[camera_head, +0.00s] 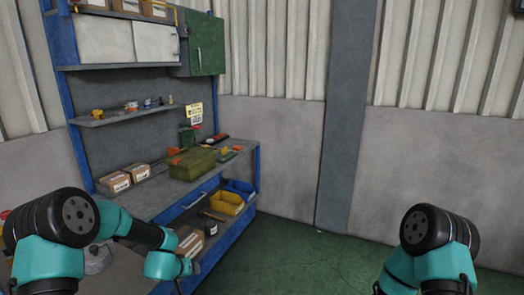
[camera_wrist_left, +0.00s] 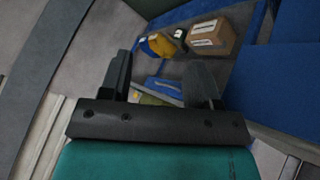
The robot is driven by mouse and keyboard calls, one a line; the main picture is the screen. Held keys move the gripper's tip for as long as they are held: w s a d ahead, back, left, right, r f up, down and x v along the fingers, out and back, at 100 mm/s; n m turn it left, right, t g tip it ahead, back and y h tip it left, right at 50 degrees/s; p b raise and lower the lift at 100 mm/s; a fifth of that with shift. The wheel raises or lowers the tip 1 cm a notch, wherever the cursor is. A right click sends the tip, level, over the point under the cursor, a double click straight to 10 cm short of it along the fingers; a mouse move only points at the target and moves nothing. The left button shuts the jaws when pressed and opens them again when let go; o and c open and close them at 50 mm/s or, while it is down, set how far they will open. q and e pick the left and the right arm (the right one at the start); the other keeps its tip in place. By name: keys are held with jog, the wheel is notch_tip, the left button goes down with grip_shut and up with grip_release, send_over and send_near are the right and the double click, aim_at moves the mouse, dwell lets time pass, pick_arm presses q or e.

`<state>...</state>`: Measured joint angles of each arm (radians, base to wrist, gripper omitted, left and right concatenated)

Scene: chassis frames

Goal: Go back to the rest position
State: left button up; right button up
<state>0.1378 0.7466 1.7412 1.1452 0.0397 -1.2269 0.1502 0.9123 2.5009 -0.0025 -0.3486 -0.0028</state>
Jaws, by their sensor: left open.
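My left gripper (camera_wrist_left: 160,78) shows in the left wrist view with its two dark fingers spread apart and nothing held between them. In the head view my left arm (camera_head: 130,232) comes in from the lower left and reaches in front of the workbench (camera_head: 150,197); its gripper cannot be made out clearly there. My right arm (camera_head: 432,250) stands bent at the lower right of the head view, and its gripper is out of the picture.
A grey pillar (camera_head: 345,120) stands at the wall. The green floor (camera_head: 290,255) between my arms looks clear.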

pick_arm(q)
jog(key=s+d+f+g, duration=0.1)
jog(key=s+f, duration=0.4)
jog(key=s, duration=0.5)
jog(key=s+d+f+g, duration=0.2)
jog(key=s+f, duration=0.3)
jog(key=s, duration=0.6)
jog(key=s+d+f+g+h, duration=0.1)
jog(key=s+f+g, duration=0.2)
jog(key=s, duration=0.7)
jog(key=shift+s+d+f+g, duration=0.15)
jog(key=shift+s+f+g, duration=0.2)
jog(key=shift+f, duration=0.6)
